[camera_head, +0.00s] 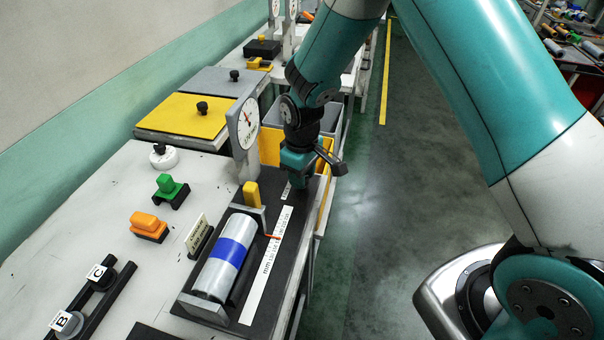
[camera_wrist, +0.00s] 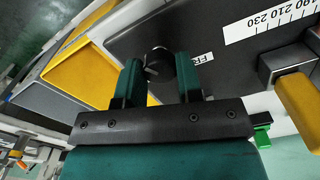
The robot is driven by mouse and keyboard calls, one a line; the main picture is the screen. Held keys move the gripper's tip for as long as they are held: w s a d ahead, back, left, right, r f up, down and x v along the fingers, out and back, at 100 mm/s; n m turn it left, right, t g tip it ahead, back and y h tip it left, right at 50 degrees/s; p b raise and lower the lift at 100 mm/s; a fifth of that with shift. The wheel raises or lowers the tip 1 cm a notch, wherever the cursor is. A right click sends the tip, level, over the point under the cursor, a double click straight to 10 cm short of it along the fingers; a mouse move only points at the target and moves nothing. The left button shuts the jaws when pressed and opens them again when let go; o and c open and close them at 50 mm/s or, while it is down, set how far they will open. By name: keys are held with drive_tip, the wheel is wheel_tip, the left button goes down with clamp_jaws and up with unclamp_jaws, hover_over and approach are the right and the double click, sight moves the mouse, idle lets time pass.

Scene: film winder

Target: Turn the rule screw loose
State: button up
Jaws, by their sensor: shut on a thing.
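The rule screw (camera_wrist: 160,64) is a small black round knob on the dark base plate (camera_wrist: 215,45). In the wrist view it sits between the two green fingers of my gripper (camera_wrist: 160,75), which is shut on it. In the head view my gripper (camera_head: 298,183) points down at the far end of the plate, and its fingers hide the screw. The white rule (camera_head: 262,275) with black numbers lies along the plate's right side; its end also shows in the wrist view (camera_wrist: 268,22).
A silver roller with a blue band (camera_head: 230,252) lies left of the rule. A yellow-tipped block (camera_head: 252,194) and a dial gauge (camera_head: 244,125) stand close to my gripper. Green (camera_head: 171,188) and orange (camera_head: 148,224) knobs are further left. A yellow bin (camera_head: 270,147) is behind.

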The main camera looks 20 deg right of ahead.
drive_tip(key=n, duration=0.5)
drive_tip(key=shift+n, duration=0.3)
idle(0.4)
drive_tip(key=o, duration=0.9)
drive_tip(key=shift+r, duration=0.1)
wheel_tip(320, 180, up, 17)
drive_tip(key=shift+r+b, duration=0.15)
drive_tip(key=shift+b, duration=0.7)
